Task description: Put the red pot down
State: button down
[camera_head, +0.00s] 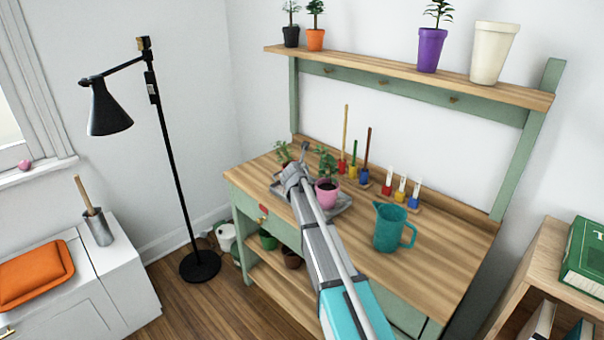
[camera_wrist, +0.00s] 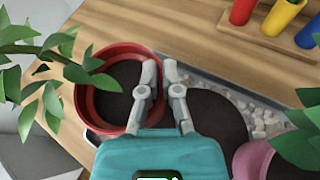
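The red pot (camera_wrist: 82,104) shows at the left of the wrist view, with dark soil inside and green leaves over its left side. My gripper (camera_wrist: 160,72) is at the pot's right side, its two fingers close together with the rim between them. In the head view my gripper (camera_head: 297,172) is over the left part of the green-framed workbench (camera_head: 425,270), and it hides most of the red pot. A grey tray with pebbles (camera_wrist: 262,127) lies below. I cannot tell whether the pot touches the tray or bench.
A pink pot (camera_head: 327,194) with a plant stands on the tray, right beside my gripper. A dark round patch (camera_wrist: 215,115) lies between the pots. A teal jug (camera_head: 389,228) and small coloured tool holders (camera_head: 401,190) stand to the right. The bench front right is clear.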

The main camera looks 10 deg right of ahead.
jog(key=shift+f, duration=0.25)
jog(key=c, duration=0.8)
grip_release()
jog(key=shift+r, duration=0.2)
jog(key=p+v, duration=0.4)
jog(key=v, duration=0.8)
jog(key=shift+p, duration=0.3)
